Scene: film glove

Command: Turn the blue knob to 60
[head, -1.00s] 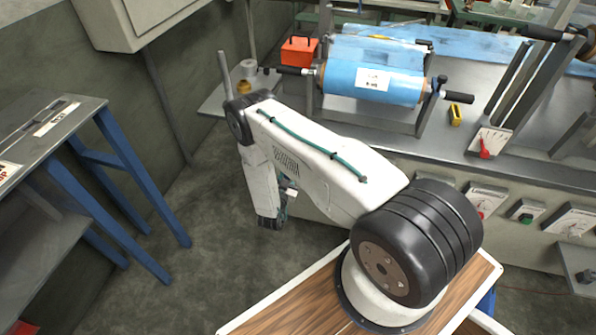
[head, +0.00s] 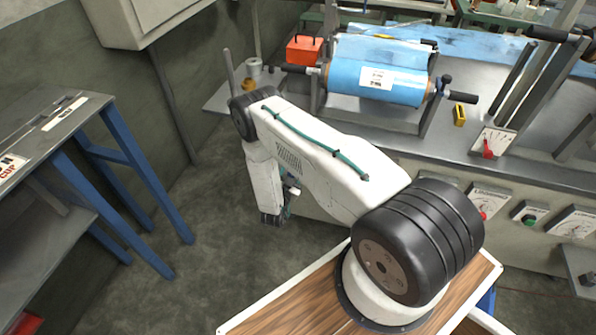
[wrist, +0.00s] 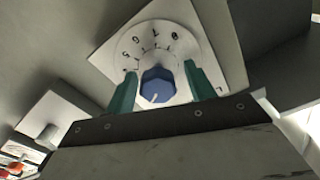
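The blue knob (wrist: 157,84) shows in the wrist view, on a round white dial with dark numbers on a pale square plate. The white mark on the knob points down in the picture. The lower part of the dial is hidden. My gripper (wrist: 161,82) is open, with one green finger on each side of the knob and visible gaps between. I cannot tell how far the fingertips are from the panel. In the head view my gripper (head: 281,206) hangs low in front of the bench, mostly hidden by my arm. The blue knob does not show there.
A blue-legged table (head: 135,165) stands left. Floor between is clear.

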